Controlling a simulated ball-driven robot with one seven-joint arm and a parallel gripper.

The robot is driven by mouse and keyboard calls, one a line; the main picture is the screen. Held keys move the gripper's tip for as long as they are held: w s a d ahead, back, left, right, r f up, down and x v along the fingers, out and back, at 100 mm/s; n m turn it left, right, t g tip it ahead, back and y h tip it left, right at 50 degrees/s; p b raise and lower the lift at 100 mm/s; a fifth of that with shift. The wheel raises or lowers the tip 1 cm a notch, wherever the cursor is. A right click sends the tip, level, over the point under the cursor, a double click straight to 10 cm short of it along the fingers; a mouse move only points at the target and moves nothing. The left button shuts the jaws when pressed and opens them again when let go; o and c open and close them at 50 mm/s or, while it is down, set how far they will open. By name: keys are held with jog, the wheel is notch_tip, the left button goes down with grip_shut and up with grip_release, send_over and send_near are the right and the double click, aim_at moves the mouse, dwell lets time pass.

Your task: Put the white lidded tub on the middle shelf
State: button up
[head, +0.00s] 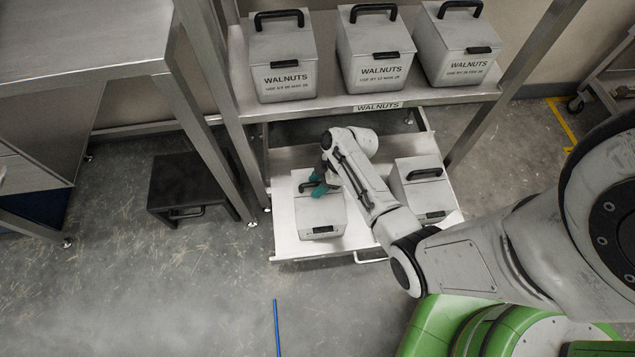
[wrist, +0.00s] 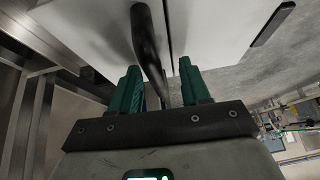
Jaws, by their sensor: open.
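A white lidded tub (head: 322,217) with a black top handle (head: 305,186) stands upright on the low pull-out shelf (head: 285,238), at its left. My gripper (head: 319,188) has green fingers and reaches down to the handle. In the wrist view, my open gripper (wrist: 158,68) has the dark handle (wrist: 147,45) between its fingers, closer to the left one; I cannot tell whether they touch. The tub's white lid (wrist: 90,25) fills the top of that view. The shelf above (head: 420,95), labelled WALNUTS, holds three similar tubs in a row.
Another white tub (head: 421,188) stands to the right on the pull-out shelf, close to my arm. Metal rack posts (head: 215,120) flank the shelves. A black step stool (head: 190,188) and a steel table (head: 80,50) are at left. A blue strip (head: 277,328) lies on open floor.

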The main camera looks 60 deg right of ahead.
jog(key=p+v, duration=0.3)
jog(key=v, duration=0.9)
jog(key=s+a+r+m+g+h, duration=0.1)
jog(key=s+a+r+m+h, duration=0.1)
jog(key=s+a+r+m, duration=0.2)
jog(key=s+a+r+m+g+h, duration=0.2)
jog(key=s+a+r, duration=0.3)
jog(key=a, duration=0.6)
jog(key=shift+s+a+r+m, duration=0.2)
jog(key=shift+r+m, duration=0.7)
jog(key=shift+r+p, duration=0.1)
jog(key=shift+p, duration=0.25)
